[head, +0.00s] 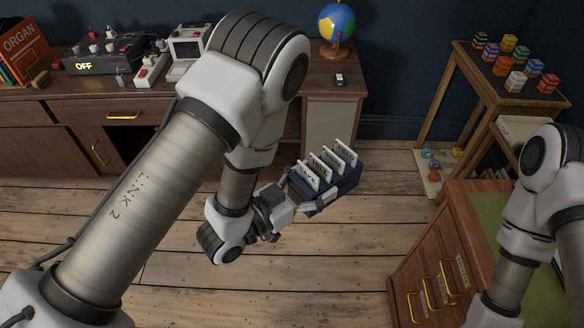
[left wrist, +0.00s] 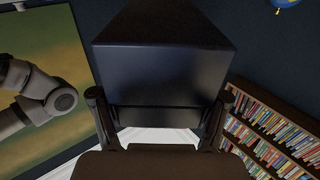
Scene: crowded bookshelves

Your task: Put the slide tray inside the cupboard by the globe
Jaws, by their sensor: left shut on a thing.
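The slide tray (head: 337,193) is a dark blue box with several white slides standing upright in it. My left gripper (head: 303,199) is shut on its near left end and holds it above the floor, tilted in the picture. In the left wrist view the tray (left wrist: 165,75) fills the middle, between the two fingers. The globe (head: 337,24) stands on the right end of the back desk. Below it is a pale panel (head: 331,128); I cannot tell whether this is the cupboard's door or its inside. My right gripper is out of view.
A side table (head: 480,85) with colourful blocks stands at right. A drawer cabinet (head: 425,255) is near right. The plank floor (head: 370,240) between is clear.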

